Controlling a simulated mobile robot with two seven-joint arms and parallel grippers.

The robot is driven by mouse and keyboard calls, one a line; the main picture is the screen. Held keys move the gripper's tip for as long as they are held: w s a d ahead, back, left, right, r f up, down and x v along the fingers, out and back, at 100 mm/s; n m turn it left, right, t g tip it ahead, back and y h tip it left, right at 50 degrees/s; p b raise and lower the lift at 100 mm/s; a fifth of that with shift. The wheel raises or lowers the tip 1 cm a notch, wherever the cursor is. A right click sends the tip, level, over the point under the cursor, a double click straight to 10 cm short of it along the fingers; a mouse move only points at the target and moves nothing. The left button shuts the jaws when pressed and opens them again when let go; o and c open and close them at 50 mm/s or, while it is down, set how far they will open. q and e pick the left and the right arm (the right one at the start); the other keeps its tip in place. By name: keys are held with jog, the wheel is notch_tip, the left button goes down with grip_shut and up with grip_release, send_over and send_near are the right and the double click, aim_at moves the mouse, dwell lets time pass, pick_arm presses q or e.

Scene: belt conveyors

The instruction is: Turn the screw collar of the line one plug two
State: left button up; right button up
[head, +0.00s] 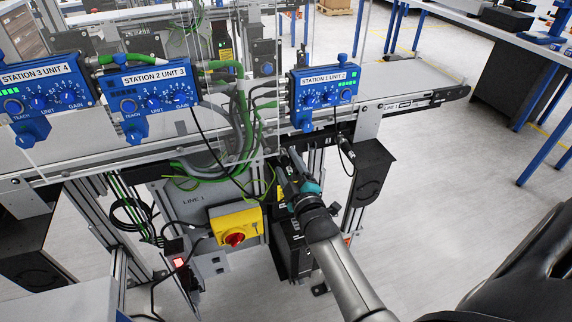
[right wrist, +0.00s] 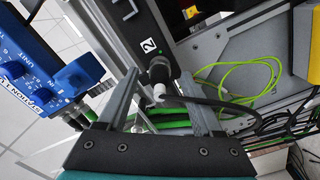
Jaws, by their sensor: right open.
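In the right wrist view, a round plug with a dark screw collar (right wrist: 160,72) sits in a dark housing below a white label "2" (right wrist: 148,46). Its pale rear end leads into a black cable that bends right. My right gripper (right wrist: 158,75) is open, with one finger to each side of the plug in the picture. I see no finger touching it, and the depth gap is hard to judge. In the head view my right gripper (head: 290,158) is under the conveyor edge, left of another black plug with a cable (head: 346,147). My left gripper is out of view.
The blue Station 1 Unit 2 box (head: 323,95) hangs just above my right gripper. A yellow switch box with a red knob (head: 237,228) stands lower left, by the "LINE 1" panel. Green cables (head: 243,120) hang left.

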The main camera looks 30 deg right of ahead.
jog(key=shift+w+d, duration=0.15)
jog(key=shift+w, duration=0.5)
grip_shut()
